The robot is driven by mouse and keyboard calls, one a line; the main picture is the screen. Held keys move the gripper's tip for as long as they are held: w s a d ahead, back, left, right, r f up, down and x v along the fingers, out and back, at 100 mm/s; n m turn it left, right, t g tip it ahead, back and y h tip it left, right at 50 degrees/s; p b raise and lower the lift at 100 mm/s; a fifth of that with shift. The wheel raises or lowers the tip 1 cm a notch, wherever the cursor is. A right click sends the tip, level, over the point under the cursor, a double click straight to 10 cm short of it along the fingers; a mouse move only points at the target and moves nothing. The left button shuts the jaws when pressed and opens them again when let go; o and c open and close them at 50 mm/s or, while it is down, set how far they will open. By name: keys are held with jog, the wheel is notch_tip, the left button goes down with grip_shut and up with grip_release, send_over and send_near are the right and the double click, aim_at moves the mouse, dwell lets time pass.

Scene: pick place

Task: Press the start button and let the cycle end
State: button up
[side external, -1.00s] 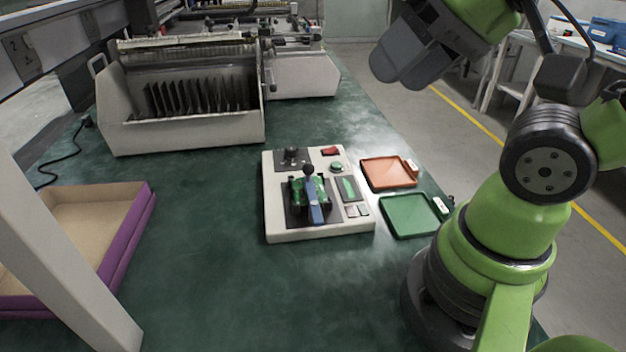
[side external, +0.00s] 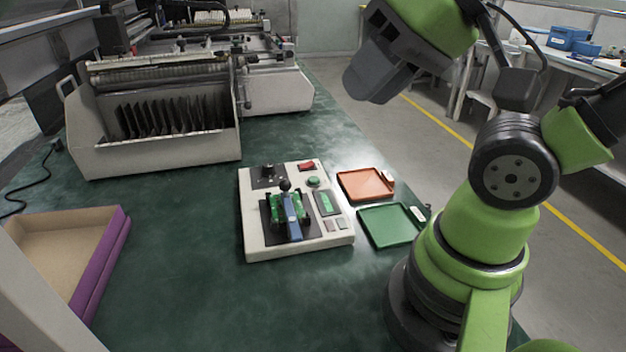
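A white test box (side external: 300,243) stands on the green table. A round green button (side external: 313,182) sits near its upper right, below a red rocker switch (side external: 307,166). A green display or panel (side external: 326,202) lies below the button. A green circuit board (side external: 273,207) sits in a dark nest under a blue clamp lever (side external: 292,218) with a black knob. My gripper (side external: 372,82) is a dark grey body at the top, up and to the right of the box and clear of it. Its fingertips cannot be made out, so its opening does not show.
An orange tray (side external: 366,184) and a green tray (side external: 390,226) lie right of the box. A purple-sided cardboard box (side external: 104,268) is at left. A white rack with dark boards (side external: 158,158) stands behind. Bare table lies left of the test box.

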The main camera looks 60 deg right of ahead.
grip_shut()
dwell(1.4)
